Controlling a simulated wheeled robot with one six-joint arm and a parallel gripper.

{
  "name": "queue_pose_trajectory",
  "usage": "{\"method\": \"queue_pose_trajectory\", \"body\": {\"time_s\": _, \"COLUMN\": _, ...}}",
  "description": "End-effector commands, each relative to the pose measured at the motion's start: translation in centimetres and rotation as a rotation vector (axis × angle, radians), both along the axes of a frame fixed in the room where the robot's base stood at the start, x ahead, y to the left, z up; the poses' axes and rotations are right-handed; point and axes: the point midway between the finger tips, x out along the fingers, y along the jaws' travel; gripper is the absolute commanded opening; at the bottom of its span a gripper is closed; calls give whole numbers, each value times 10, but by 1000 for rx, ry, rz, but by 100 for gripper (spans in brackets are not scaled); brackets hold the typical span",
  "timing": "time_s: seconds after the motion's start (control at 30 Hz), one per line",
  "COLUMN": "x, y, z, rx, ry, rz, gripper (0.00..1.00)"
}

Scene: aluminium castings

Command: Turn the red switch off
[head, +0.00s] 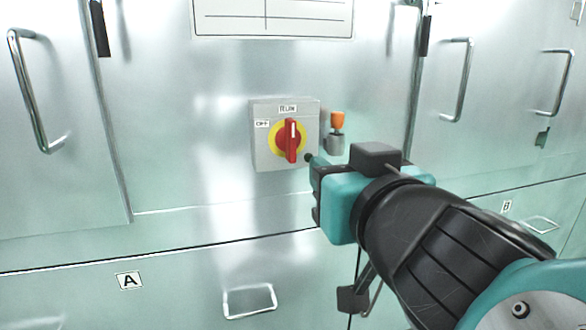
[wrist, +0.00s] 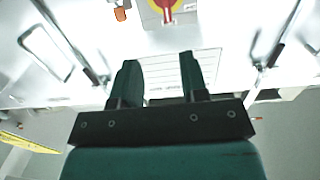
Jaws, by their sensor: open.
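The red switch (head: 291,141) is a red handle on a yellow disc, on a grey box (head: 262,152) fixed to the metal cabinet front. Its handle stands upright, with its white mark at the top towards the RUN label (head: 287,108). The OFF label (head: 262,124) is at the upper left. My gripper (head: 312,160) is just to the lower right of the switch in the head view, apart from the handle as far as I can tell. In the wrist view my gripper (wrist: 161,65) has two spread, empty fingers. The switch (wrist: 166,5) is cut off at the top edge there.
An orange-topped knob (head: 337,121) on a grey base sits just right of the box, close above my gripper. Handles (head: 30,90) stick out from the doors on both sides. A drawer handle (head: 250,301) is below. The panel left of the box is clear.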

Motion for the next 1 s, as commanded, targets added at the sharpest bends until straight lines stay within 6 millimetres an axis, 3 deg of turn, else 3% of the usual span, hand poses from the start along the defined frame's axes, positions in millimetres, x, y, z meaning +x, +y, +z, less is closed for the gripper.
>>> {"method": "queue_pose_trajectory", "body": {"time_s": 0.17, "x": 0, "y": 9, "z": 10, "rx": 9, "ry": -48, "rz": 22, "gripper": 40}}
{"method": "queue_pose_trajectory", "body": {"time_s": 0.67, "x": 54, "y": 22, "z": 12, "rx": 3, "ry": -39, "rz": 18, "gripper": 40}}
{"method": "queue_pose_trajectory", "body": {"time_s": 1.0, "x": 129, "y": 43, "z": 11, "rx": 12, "ry": -41, "rz": 18, "gripper": 40}}
